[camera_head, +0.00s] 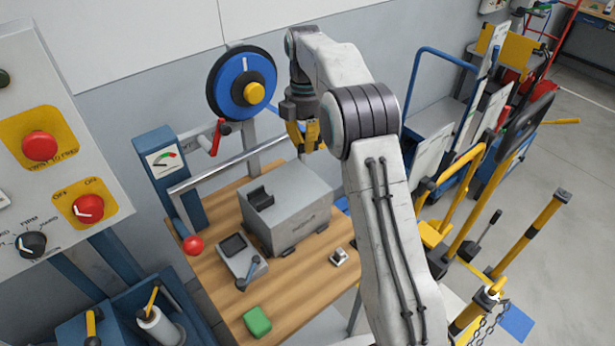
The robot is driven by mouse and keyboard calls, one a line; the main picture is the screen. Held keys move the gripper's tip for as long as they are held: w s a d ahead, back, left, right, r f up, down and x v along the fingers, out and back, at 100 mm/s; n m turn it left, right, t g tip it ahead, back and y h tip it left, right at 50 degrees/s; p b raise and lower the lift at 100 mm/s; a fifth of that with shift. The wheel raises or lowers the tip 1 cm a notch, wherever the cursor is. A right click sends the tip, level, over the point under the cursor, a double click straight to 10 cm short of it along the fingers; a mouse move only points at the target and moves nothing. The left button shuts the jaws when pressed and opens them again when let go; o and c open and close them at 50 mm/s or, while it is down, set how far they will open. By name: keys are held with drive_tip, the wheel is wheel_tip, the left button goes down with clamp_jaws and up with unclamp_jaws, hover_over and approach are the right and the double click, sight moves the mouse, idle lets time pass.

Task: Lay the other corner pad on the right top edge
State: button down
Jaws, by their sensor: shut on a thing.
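A grey box (303,215) stands on the wooden bench top (290,308). One dark corner pad (260,196) sits on its left top edge. The right top edge looks bare. My gripper (304,143), with yellow fingers, points down above and behind the right part of the box, apart from it. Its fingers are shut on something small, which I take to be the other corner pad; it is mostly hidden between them.
A grey device with a screen (233,247), a green block (257,320) and a small metal piece (340,258) lie on the bench. A metal bar (220,172) and blue reel (242,84) stand behind. A control panel (50,150) is at left, carts and yellow posts at right.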

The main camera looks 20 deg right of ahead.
sight(307, 182)
drive_tip(key=shift+f, duration=5.15)
drive_tip(key=shift+f, duration=0.15)
drive_tip(key=c, duration=1.4)
unclamp_jaws()
drive_tip(key=shift+o, duration=0.2)
